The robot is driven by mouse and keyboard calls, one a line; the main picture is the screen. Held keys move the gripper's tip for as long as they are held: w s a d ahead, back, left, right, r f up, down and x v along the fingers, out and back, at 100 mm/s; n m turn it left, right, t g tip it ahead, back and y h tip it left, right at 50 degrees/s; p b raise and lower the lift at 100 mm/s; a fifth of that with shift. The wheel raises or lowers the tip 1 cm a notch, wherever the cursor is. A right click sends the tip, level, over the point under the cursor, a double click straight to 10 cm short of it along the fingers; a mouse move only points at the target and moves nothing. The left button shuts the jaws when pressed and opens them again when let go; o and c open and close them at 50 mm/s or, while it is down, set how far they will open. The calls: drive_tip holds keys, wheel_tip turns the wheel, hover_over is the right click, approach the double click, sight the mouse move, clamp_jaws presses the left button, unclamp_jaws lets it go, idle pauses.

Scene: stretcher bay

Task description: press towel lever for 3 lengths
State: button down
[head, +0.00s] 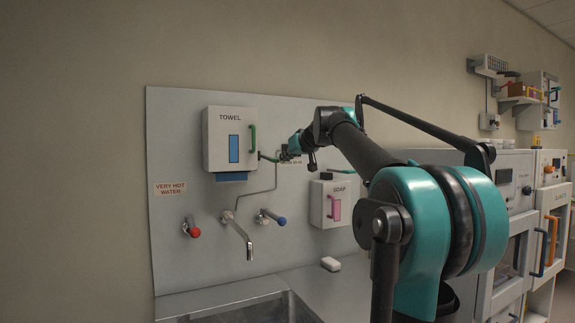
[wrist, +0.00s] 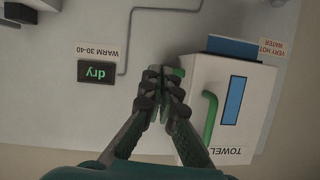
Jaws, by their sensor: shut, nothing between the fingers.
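The white towel dispenser (head: 229,138) hangs on the grey wall panel, with blue towel (head: 231,177) showing below it. Its front has a blue window and a green handle (head: 252,139). In the wrist view, which is upside down, my gripper (wrist: 163,82) is shut and empty beside the dispenser (wrist: 250,125).
A soap dispenser (head: 331,203) hangs lower right. Below are a tap (head: 238,233), a red knob (head: 192,228), a blue knob (head: 272,217) and the sink (head: 240,309). A "dry" display (wrist: 98,72) is near my gripper. Cabinets (head: 515,190) stand at right.

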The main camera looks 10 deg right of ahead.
drive_tip(key=v, duration=0.9)
drive_tip(key=shift+s+d+f, duration=0.15)
drive_tip(key=shift+s+f, duration=0.1)
drive_tip(key=shift+s, duration=0.15)
